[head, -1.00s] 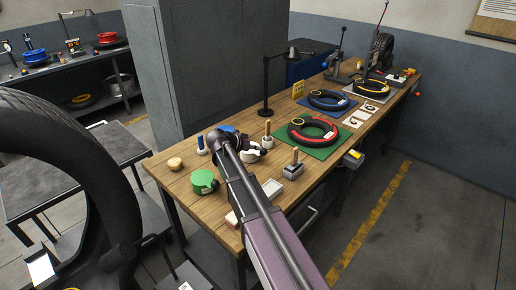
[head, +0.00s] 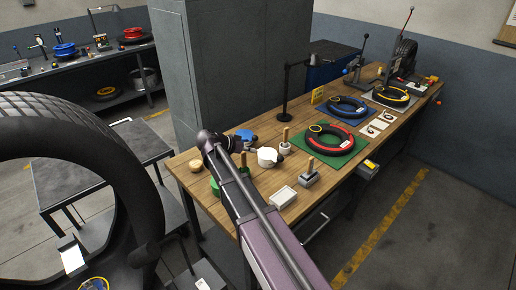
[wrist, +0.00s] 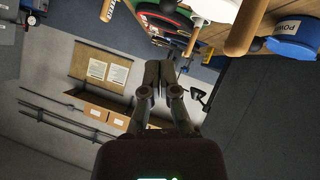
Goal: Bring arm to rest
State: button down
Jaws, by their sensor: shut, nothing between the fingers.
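My arm reaches from the bottom of the head view up over the near end of the wooden workbench (head: 245,200). Its wrist joint shows there beside the round wooden-topped pot; the fingers cannot be made out in that view. In the wrist view my gripper (wrist: 158,75) has its two fingers together with nothing between them. The wrist view is strongly tilted, with the bench things along its top edge and a wall with a board beyond the fingers.
Near my arm stand a green tin (head: 214,188), partly hidden, a white pot (head: 268,157), a blue tin (head: 244,135) and a white tray (head: 284,197). A black lamp stand (head: 285,90) rises behind. Tyres on mats lie farther along. A large tyre (head: 75,125) stands left.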

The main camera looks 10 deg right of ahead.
jog(key=shift+s+a+r, duration=0.15)
jog(key=shift+a+r, duration=0.05)
jog(key=shift+a, duration=0.1)
dwell(0.4)
jog(key=s+d+f+n+g+y, duration=0.1)
jog(key=s+f+n+y, duration=0.2)
jog(key=s, duration=0.4)
jog(key=s+d+f+n+g+y, duration=0.1)
jog(key=s+f+n+y, duration=0.1)
jog(key=s, duration=0.5)
jog(key=s+d+f+n+g+y, duration=0.1)
jog(key=s+d+f+n+y, duration=0.1)
jog(key=s, duration=0.6)
jog(key=shift+d+f+n+y, duration=0.1)
jog(key=shift+f+n+y, duration=0.4)
jog(key=shift+y, duration=0.4)
jog(key=shift+f+n+y, duration=0.35)
jog(key=shift+n+y, duration=0.15)
jog(key=shift+y, duration=0.4)
jog(key=shift+s+y, duration=0.3)
